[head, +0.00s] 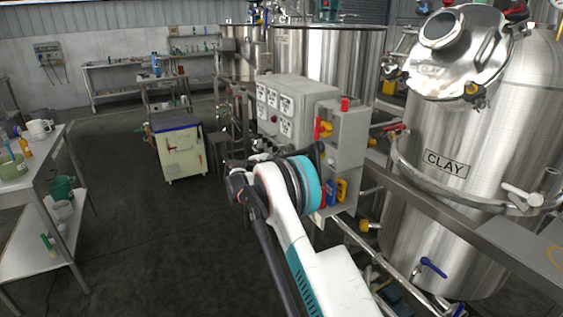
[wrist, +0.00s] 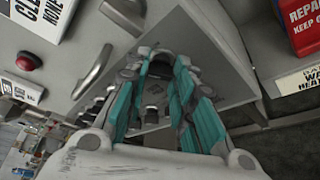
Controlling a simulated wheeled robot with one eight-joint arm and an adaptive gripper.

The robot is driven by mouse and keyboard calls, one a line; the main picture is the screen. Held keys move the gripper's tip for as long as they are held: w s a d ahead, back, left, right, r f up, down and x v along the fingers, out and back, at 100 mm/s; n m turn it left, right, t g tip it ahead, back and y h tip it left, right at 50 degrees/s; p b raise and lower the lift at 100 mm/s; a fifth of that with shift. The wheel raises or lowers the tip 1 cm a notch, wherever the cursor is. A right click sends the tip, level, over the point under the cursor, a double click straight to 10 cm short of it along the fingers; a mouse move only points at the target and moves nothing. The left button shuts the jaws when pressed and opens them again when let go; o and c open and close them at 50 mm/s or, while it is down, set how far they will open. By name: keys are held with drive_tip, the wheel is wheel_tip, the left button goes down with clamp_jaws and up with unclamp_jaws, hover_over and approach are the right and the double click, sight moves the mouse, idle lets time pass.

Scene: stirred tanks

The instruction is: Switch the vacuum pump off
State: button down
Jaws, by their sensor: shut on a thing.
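The grey control panel (head: 347,140) stands right of centre in the head view. In the wrist view its grey face (wrist: 210,45) fills much of the upper picture. My gripper (wrist: 160,62) reaches against it with its teal-padded fingers close around a small dark part, which looks like a switch knob (wrist: 158,69). The fingers hide most of that knob, and I cannot read a label for it. In the head view my white arm covers the fingers. No label naming the vacuum pump is readable.
A red button (wrist: 29,61) and a metal handle (wrist: 92,72) lie left of my fingers. A red repair sign (wrist: 303,25) is at right. The CLAY tank (head: 470,170) and its pipes crowd the right side. Open floor (head: 130,235) lies to the left.

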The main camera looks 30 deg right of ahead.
drive_tip(key=c, duration=1.4)
unclamp_jaws()
drive_tip(key=shift+o, duration=0.2)
drive_tip(key=shift+a, duration=0.1)
drive_tip(key=v, duration=1.1)
drive_tip(key=shift+a, duration=0.4)
drive_tip(key=shift+s+r, duration=0.1)
